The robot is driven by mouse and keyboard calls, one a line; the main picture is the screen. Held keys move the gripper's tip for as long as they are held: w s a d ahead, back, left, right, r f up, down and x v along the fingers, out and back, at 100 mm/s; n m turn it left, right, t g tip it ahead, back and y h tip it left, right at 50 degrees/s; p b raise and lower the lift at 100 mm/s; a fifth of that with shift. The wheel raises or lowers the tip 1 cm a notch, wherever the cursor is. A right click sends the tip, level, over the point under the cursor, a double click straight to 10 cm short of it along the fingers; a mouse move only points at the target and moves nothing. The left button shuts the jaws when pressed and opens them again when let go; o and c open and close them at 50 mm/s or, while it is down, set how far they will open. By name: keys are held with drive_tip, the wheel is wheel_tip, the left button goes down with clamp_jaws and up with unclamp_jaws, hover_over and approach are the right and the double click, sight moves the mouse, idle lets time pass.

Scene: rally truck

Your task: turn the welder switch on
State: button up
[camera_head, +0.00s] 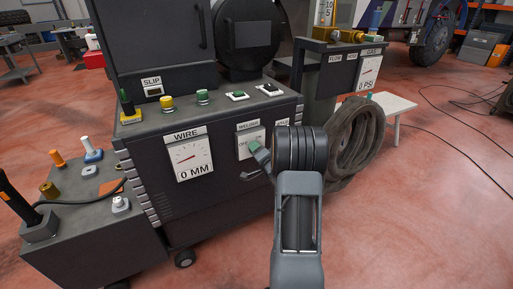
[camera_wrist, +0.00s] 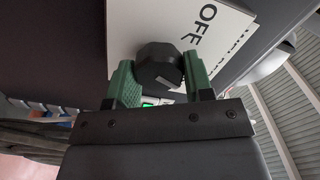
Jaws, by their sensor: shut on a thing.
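The welder switch is a dark round knob (camera_wrist: 160,64) on a white plate (camera_wrist: 217,25) lettered "OFF", seen in the wrist view. The plate (camera_head: 246,136) also shows in the head view on the front of a dark machine cabinet, under a "WELDER" label. My gripper (camera_wrist: 160,80) has its two green fingers on either side of the knob, shut on it. In the head view my gripper (camera_head: 258,153) reaches the plate's lower right and hides the knob. Which way the knob points is unclear.
A "WIRE" gauge (camera_head: 192,159) reading 0 MM sits left of the switch. Yellow and green buttons (camera_head: 202,97) line the cabinet's top ledge. A lower console (camera_head: 85,205) with small knobs stands at the left.

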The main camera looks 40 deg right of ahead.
drive_tip(key=shift+m+p, duration=0.5)
drive_tip(key=shift+m, duration=0.6)
drive_tip(key=o, duration=0.9)
drive_tip(key=shift+s, duration=0.1)
drive_tip(key=s, duration=0.4)
drive_tip(key=s+a+p, duration=0.1)
drive_tip(key=s, duration=0.8)
drive_tip(key=shift+s+a+p, duration=0.25)
drive_tip(key=shift+a+p, duration=0.1)
drive_tip(key=shift+a, duration=0.05)
